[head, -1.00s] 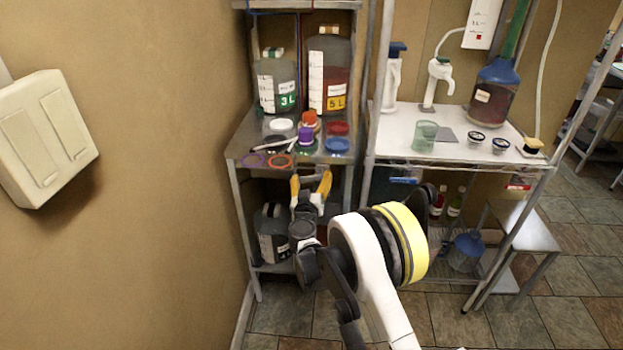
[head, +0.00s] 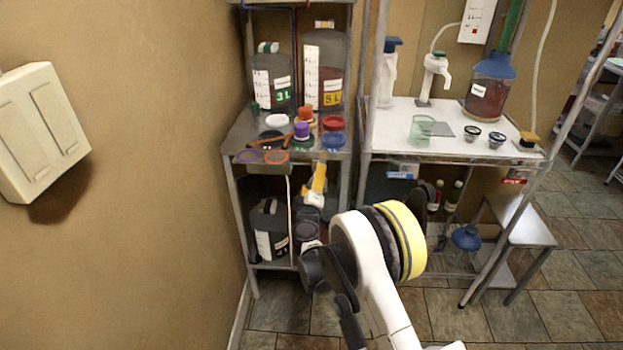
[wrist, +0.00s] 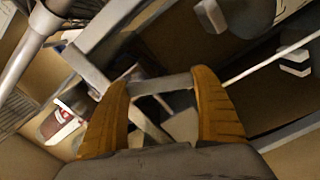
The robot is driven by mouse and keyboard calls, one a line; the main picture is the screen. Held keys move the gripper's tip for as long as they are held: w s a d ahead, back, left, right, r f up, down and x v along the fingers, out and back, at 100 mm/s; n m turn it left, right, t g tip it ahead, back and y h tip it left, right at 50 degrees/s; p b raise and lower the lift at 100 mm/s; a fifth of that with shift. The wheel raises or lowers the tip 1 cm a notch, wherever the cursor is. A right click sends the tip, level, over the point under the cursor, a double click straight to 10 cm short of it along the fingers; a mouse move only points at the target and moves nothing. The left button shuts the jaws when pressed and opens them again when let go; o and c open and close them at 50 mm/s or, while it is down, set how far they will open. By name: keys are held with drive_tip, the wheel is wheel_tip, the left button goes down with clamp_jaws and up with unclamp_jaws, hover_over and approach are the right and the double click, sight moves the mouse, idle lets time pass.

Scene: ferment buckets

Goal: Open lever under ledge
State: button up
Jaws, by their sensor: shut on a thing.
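My gripper (head: 317,183) is just under the front of the left rack's upper shelf (head: 240,138), which forms a ledge. In the wrist view its two orange fingers (wrist: 162,95) stand apart with a short grey bar (wrist: 160,85) between them, their inner sides against its ends. This bar looks like the lever, and the gripper is shut on it. In the head view the fingers and shelf edge hide the bar. How far the lever is turned cannot be told.
Caps, rings and small pots (head: 302,131) crowd the shelf above my gripper. A dark jug (head: 268,232) stands on the lower shelf, left of my wrist. A thin pale line (head: 290,215) hangs beside it. A white-topped bench (head: 398,125) stands right; a wall switch (head: 40,130) is left.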

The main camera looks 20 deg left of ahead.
drive_tip(key=shift+d+f+n, duration=0.15)
drive_tip(key=shift+n, duration=0.45)
drive_tip(key=o, duration=1.4)
drive_tip(key=shift+o, duration=0.2)
drive_tip(key=shift+s, duration=0.1)
drive_tip(key=v, duration=1.2)
